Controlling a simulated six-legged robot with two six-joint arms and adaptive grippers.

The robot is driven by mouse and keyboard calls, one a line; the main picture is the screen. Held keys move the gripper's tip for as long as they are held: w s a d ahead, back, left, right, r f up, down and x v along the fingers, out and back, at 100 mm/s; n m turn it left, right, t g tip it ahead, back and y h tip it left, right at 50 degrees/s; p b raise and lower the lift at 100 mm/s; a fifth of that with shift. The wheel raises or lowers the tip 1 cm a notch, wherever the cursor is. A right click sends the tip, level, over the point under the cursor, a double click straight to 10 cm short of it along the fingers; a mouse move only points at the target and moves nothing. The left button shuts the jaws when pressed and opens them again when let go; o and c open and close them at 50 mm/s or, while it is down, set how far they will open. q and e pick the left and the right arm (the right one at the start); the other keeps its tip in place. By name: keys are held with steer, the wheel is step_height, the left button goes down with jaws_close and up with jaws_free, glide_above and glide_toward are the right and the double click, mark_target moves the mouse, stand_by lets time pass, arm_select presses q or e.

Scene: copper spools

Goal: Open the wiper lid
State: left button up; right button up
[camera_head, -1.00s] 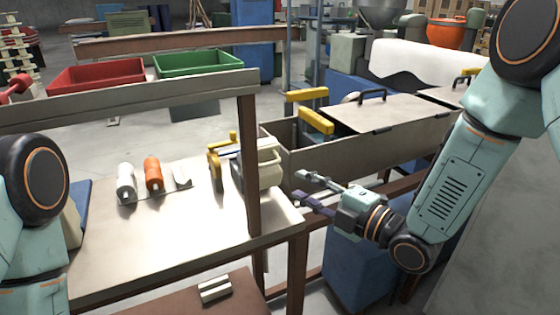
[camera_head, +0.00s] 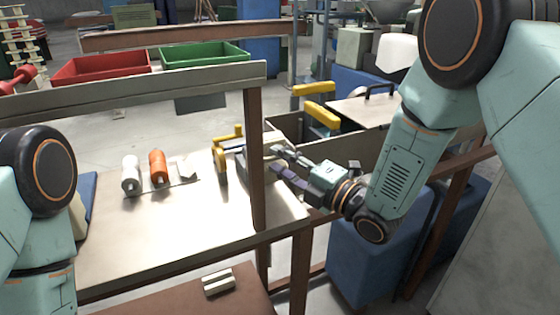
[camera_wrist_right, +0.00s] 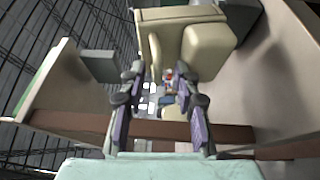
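A small device with a yellow bracket (camera_head: 219,160) and a cream box-shaped body stands at the right end of the metal table (camera_head: 160,235). It seems to be the wiper; I cannot tell its lid apart clearly. In the head view a brown post and my right gripper (camera_head: 279,161) hide most of the cream body. The right gripper is open and empty, its fingers pointing left at the device. In the right wrist view the cream body (camera_wrist_right: 207,42) lies just beyond the spread fingers (camera_wrist_right: 160,85); contact is not clear. My left gripper is out of view.
The brown post (camera_head: 257,180) and the grey rail (camera_head: 110,92) stand close to the device. A white spool (camera_head: 130,180) and an orange spool (camera_head: 157,170) sit left on the table. A trough with yellow handles (camera_head: 320,112) lies behind my right gripper.

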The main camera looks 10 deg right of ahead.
steer(key=shift+a+r, duration=0.1)
steer(key=shift+r, duration=0.1)
steer(key=shift+w+f, duration=0.1)
steer(key=shift+w, duration=0.1)
steer(key=shift+a, duration=0.1)
steer(key=shift+c, duration=1)
jaws_close()
